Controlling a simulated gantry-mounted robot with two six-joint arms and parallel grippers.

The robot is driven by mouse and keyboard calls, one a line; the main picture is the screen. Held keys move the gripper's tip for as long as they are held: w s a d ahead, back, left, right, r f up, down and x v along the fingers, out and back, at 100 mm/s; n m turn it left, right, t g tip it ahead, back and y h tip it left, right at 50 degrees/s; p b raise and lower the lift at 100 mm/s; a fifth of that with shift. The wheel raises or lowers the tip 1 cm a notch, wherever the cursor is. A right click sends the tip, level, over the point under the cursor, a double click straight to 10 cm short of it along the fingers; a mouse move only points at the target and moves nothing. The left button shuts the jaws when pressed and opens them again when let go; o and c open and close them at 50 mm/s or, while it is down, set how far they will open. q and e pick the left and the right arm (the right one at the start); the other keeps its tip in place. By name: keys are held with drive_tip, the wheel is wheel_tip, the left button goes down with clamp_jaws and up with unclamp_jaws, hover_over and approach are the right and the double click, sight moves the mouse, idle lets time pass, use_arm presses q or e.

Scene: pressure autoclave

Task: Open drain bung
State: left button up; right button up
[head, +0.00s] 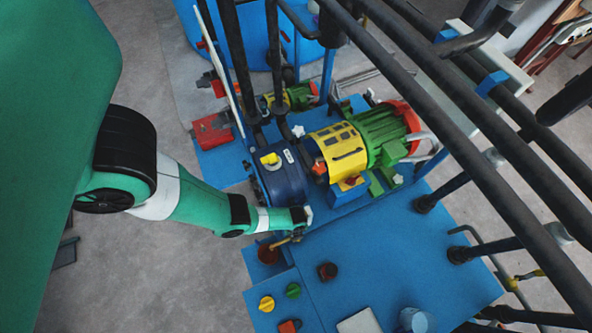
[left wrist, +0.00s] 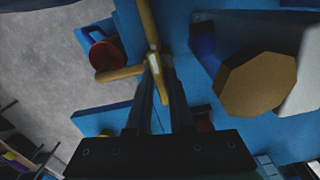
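A brass-coloured cross-shaped fitting with thin arms (left wrist: 118,73) lies at the fingertips of my left gripper (left wrist: 157,78) in the left wrist view. The gripper's two fingers are close together, with part of the brass fitting between them. In the head view the left gripper (head: 300,234) is at the blue base's left edge, below the dark blue pump casing (head: 283,182), and the brass fitting (head: 279,243) shows small beside it. I cannot tell which part is the drain bung. My right gripper is not in view.
A dark red round part (head: 268,253) sits just below the fitting. Yellow (head: 267,303) and green (head: 293,290) knobs and a dark red one (head: 327,271) stand on the blue base (head: 400,250). Black pipes cross the right side.

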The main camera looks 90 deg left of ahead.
use_arm(q)
clamp_jaws()
